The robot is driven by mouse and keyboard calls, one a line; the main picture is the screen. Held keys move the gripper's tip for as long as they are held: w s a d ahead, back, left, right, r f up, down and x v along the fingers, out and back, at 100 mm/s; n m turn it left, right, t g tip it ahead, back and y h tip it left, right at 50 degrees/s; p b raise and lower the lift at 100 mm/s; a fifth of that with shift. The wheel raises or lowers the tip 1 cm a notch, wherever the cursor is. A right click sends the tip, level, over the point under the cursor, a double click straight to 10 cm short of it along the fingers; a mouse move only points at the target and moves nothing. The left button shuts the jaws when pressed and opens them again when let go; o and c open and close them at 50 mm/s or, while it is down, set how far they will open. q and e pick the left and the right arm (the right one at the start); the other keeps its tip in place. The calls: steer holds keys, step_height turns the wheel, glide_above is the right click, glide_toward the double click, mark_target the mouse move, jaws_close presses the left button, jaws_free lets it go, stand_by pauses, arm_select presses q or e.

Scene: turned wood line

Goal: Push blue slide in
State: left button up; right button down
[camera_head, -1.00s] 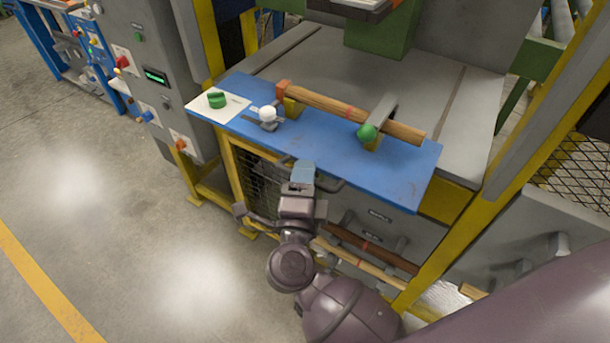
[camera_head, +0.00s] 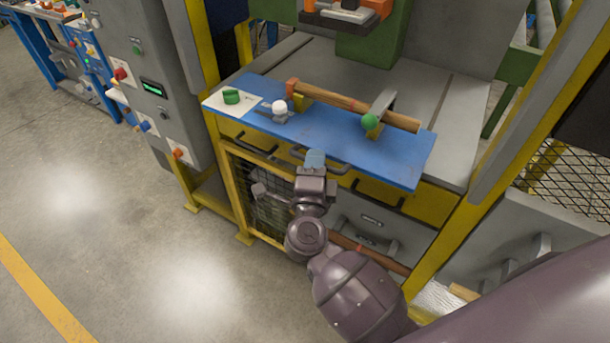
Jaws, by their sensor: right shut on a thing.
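The blue slide (camera_head: 385,163) is a flat blue board jutting from the front of the machine table, over yellow drawer fronts. A dark bar handle (camera_head: 335,169) is at its front edge. My right gripper (camera_head: 315,160) is at that handle and shut on it, its pale blue fingertips hiding part of the bar. A wooden rod (camera_head: 340,101) lies across supports on the slide, with a green knob (camera_head: 370,121) and a white knob (camera_head: 279,107) near it. My left gripper is not in view.
The grey machine table (camera_head: 320,70) lies behind the slide. A yellow post (camera_head: 455,215) stands at right and a grey control cabinet (camera_head: 150,70) at left. More drawer handles (camera_head: 380,191) are below the slide. The floor at left is clear.

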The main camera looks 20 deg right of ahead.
mark_target(337, 137)
steer(key=w+d, duration=0.2)
steer(key=w+d+p, duration=0.1)
steer(key=w+d, duration=0.1)
steer(key=d, duration=0.1)
steer(key=w+d+p, duration=0.1)
steer(key=w+d, duration=0.1)
steer(key=d, duration=0.1)
steer(key=c, duration=1.1)
jaws_free()
steer(key=shift+w+a, duration=0.1)
steer(key=shift+c, duration=0.2)
steer(key=v, duration=1.1)
